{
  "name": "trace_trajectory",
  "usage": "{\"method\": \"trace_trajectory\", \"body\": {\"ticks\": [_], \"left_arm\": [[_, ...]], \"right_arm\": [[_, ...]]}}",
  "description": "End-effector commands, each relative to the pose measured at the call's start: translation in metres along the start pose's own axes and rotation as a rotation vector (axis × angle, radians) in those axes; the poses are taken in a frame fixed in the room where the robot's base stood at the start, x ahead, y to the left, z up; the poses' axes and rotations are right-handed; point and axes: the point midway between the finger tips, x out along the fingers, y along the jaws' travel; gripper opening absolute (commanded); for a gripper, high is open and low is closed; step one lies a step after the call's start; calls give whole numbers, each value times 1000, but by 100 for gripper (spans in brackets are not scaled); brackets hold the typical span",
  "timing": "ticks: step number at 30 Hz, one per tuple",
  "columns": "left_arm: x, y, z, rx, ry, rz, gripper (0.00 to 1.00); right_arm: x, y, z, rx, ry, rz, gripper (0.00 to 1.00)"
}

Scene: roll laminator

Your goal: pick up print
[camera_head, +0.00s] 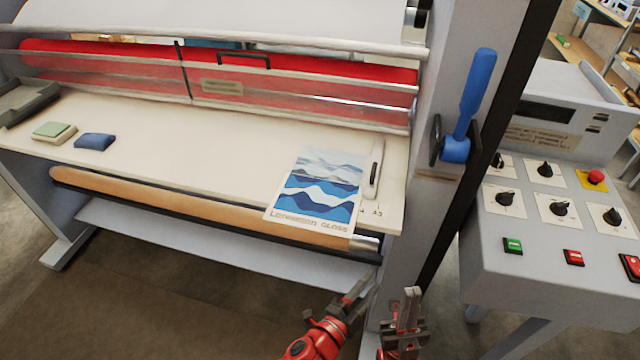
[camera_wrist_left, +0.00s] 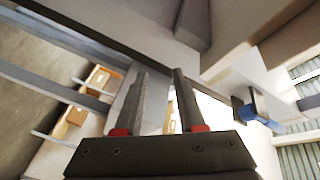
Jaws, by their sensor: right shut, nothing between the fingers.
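The print (camera_head: 318,190), a white sheet with blue waves and a line of lettering, lies on the right part of the laminator's cream feed table (camera_head: 230,150). Its lower edge hangs past the table's front edge, over the tan roller. My left gripper (camera_head: 352,293) is below and in front of the table, apart from the print. Its two fingers stand apart and empty in the left wrist view (camera_wrist_left: 160,78). My right gripper (camera_head: 409,305) is just right of it, low by the machine's side post, shut and empty. The print cannot be made out in the wrist view.
A white-handled tool (camera_head: 374,168) lies right beside the print. A green pad (camera_head: 54,131) and a blue pad (camera_head: 95,141) lie at the table's left. A blue lever (camera_head: 476,95) is on the side post, and a control console (camera_head: 545,225) stands at right.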

Motion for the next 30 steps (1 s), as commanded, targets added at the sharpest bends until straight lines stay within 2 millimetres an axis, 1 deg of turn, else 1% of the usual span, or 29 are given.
{"method": "trace_trajectory", "body": {"ticks": [1, 2, 5, 8, 11, 12, 14, 15, 18, 22, 24, 26, 30], "left_arm": [[5, 11, 0, 79, -57, 35, 39], [7, 14, 3, 129, -101, 48, 39], [9, 12, 12, 292, -247, 59, 39], [3, -4, 15, 430, -397, 27, 39], [-11, -33, 9, 530, -545, -44, 39], [-20, -45, 5, 557, -604, -79, 39], [-34, -63, -1, 582, -690, -133, 39], [-45, -74, -6, 589, -743, -167, 39], [-73, -95, -17, 575, -853, -239, 39], [-100, -109, -24, 539, -949, -294, 39], [-108, -112, -25, 526, -975, -306, 39], [-110, -114, -23, 520, -989, -312, 39], [-104, -125, -12, 521, -997, -317, 39]], "right_arm": [[-1, 0, 0, 0, 0, 0, 0], [-1, 0, 0, 0, 0, 0, 0], [-1, 0, 0, 0, 0, 0, 0], [-2, 0, 0, 0, 0, 0, 0], [-3, 0, 0, 0, 0, 0, 0], [-3, 0, 0, 0, 0, 0, 0], [-3, 0, 1, 0, 0, 0, 0], [-3, 0, 1, 0, 0, 0, 0], [-4, 0, 1, 0, 0, 0, 0], [-4, 0, 1, 0, 0, 0, 0], [-4, 0, 1, 0, 0, 0, 0], [-3, 0, 0, 0, 0, 0, 0], [2, 0, 0, 0, 0, 0, 0]]}}
